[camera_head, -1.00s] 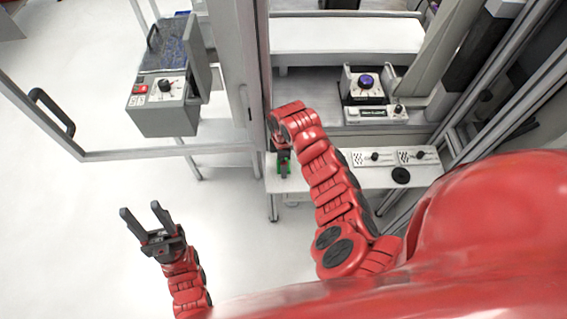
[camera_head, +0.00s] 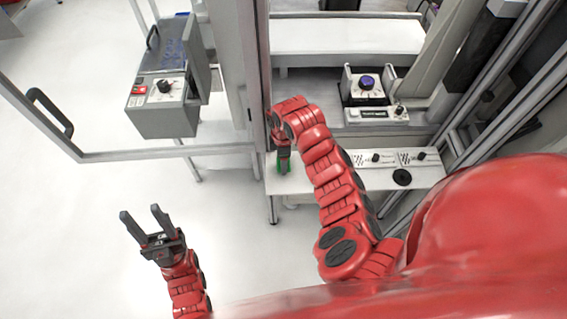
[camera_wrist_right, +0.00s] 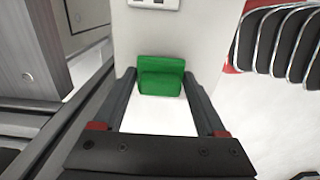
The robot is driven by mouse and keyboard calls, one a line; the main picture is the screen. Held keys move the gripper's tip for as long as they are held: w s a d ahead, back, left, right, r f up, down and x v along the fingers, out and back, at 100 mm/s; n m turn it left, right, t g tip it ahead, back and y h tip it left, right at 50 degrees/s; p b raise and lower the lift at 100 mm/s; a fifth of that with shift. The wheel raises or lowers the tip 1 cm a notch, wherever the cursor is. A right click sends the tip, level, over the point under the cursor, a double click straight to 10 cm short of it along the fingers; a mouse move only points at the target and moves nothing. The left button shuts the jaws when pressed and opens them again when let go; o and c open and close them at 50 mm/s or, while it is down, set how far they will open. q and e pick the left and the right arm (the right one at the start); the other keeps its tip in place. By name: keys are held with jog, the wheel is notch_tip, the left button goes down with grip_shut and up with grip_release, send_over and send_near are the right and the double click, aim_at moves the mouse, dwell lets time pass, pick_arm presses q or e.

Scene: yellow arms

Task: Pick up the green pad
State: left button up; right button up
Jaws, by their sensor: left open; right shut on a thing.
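The green pad (camera_head: 283,168) is a small green block at the left end of the white shelf, in front of the frame post. In the right wrist view the green pad (camera_wrist_right: 161,78) sits between the two dark fingertips, with white surface behind and below it. My right gripper (camera_head: 283,154) is shut on it; its fingers (camera_wrist_right: 160,86) touch the pad's left and right sides. I cannot tell whether the pad is clear of the shelf. My left gripper (camera_head: 140,212) is open and empty over the white floor at lower left.
The white shelf (camera_head: 310,183) carries control plates (camera_head: 375,158) and a black disc (camera_head: 402,177) to the right. A grey frame post (camera_head: 254,100) stands close by my right gripper. A grey control box (camera_head: 163,108) and an open framed door (camera_head: 100,157) are at left.

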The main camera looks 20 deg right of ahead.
jog(key=shift+w+r+b, duration=0.1)
jog(key=shift+r+b, duration=0.25)
jog(key=shift+r, duration=0.15)
jog(key=s+a, duration=0.2)
jog(key=shift+s+r, duration=0.4)
jog(key=s+a+r+p, duration=0.1)
jog(key=s+a, duration=0.7)
jog(key=s, duration=0.2)
jog(key=shift+p, duration=0.35)
jog(key=shift+w+a+r, duration=0.1)
jog(key=o, duration=0.7)
jog(key=c, duration=0.5)
jog(key=shift+c, duration=0.2)
